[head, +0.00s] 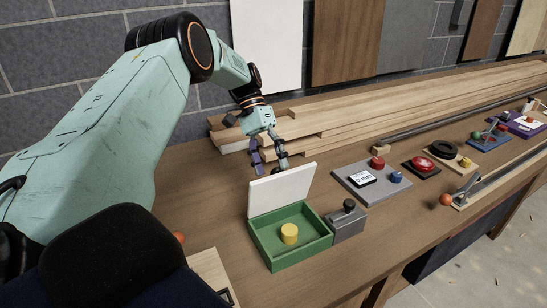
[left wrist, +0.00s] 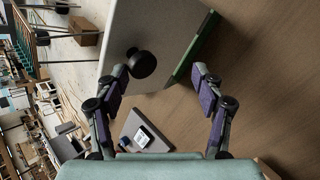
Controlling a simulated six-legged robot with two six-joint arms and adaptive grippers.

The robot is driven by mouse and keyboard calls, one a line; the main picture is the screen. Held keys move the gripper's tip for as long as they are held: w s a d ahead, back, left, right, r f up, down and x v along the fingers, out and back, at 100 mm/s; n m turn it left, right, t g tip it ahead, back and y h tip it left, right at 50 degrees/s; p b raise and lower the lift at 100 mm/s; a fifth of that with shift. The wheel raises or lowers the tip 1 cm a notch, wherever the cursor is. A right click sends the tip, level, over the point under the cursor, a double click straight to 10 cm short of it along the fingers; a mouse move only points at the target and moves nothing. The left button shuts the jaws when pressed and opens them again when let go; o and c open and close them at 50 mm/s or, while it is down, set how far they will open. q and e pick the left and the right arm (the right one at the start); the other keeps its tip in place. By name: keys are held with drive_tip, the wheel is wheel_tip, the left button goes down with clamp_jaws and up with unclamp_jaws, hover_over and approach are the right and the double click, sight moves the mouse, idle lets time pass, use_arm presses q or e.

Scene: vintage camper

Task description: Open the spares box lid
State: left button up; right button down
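The spares box (head: 290,255) is a green open tray on the bench with a yellow cylinder (head: 289,233) inside. Its white lid (head: 281,191) stands raised, nearly upright, along the back edge. In the left wrist view the lid (left wrist: 175,25) fills the top, with a round black knob (left wrist: 143,63) on its outer face and a green box edge (left wrist: 195,48) beside it. My left gripper (head: 268,158) is behind the lid's upper edge, its fingers apart. In the left wrist view it (left wrist: 160,75) is empty; whether a finger touches the lid is unclear. My right gripper is not in view.
A grey block with a black knob (head: 347,222) stands right against the box. A grey panel with a display and buttons (head: 372,183) lies farther right, then a red button (head: 420,165). Long timber planks (head: 370,110) lie along the wall behind. Bare bench lies left of the box.

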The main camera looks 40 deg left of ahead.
use_arm(q)
drive_tip(key=shift+o, duration=1)
drive_tip(key=shift+w+a+f, duration=0.15)
drive_tip(key=shift+a+f, duration=0.35)
drive_tip(key=shift+f, duration=0.25)
drive_tip(key=shift+w, duration=0.1)
drive_tip(key=shift+d+r, duration=0.2)
drive_tip(key=shift+d, duration=0.1)
drive_tip(key=shift+w+a, duration=0.1)
drive_tip(key=shift+a, duration=0.05)
drive_tip(key=shift+d+v, duration=0.2)
drive_tip(key=shift+v, duration=3.6)
